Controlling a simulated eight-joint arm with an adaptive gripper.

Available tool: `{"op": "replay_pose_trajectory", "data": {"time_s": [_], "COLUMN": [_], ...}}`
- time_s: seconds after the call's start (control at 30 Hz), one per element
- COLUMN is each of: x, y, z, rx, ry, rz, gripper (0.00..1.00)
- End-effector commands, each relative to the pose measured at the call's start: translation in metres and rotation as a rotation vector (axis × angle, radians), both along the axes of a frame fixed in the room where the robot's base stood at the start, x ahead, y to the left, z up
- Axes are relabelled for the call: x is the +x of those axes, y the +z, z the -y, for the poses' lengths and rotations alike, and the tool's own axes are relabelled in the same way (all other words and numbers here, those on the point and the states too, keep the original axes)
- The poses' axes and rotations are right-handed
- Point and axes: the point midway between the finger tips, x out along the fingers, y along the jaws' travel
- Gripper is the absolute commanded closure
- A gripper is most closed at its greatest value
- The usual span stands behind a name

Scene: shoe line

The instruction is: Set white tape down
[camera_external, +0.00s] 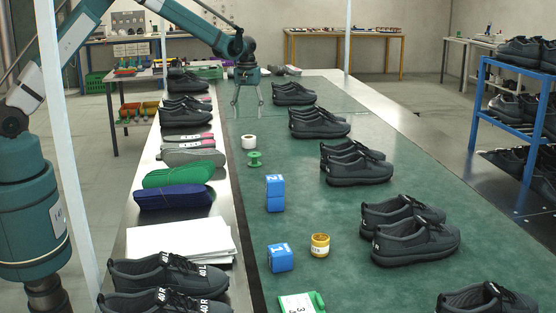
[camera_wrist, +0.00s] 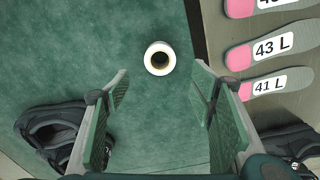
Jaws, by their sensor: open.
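My gripper (camera_external: 248,108) is open and empty, above the green surface and farther up the line than the tape. In the wrist view my gripper (camera_wrist: 160,82) has its two green fingers wide apart, with bare green surface between them. The tape is clear of both fingers.
Black shoes (camera_external: 322,122) stand along the line's right side. Grey insoles (camera_wrist: 282,47) with pink heels lie along the left edge strip. The surface around the tape is mostly clear.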

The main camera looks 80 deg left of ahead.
Motion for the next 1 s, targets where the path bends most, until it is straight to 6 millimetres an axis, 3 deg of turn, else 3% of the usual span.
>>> {"op": "replay_pose_trajectory", "data": {"time_s": [0.17, 0.37, 1.0], "x": [0.0, -0.001, -0.03], "y": [0.008, 0.034, 0.155], "z": [0.007, 0.031, 0.16], "rx": [0.003, 0.014, 0.077], "ry": [-0.012, -0.053, -0.28], "rz": [0.005, 0.02, 0.115], "gripper": [0.45, 0.45, 0.45]}}
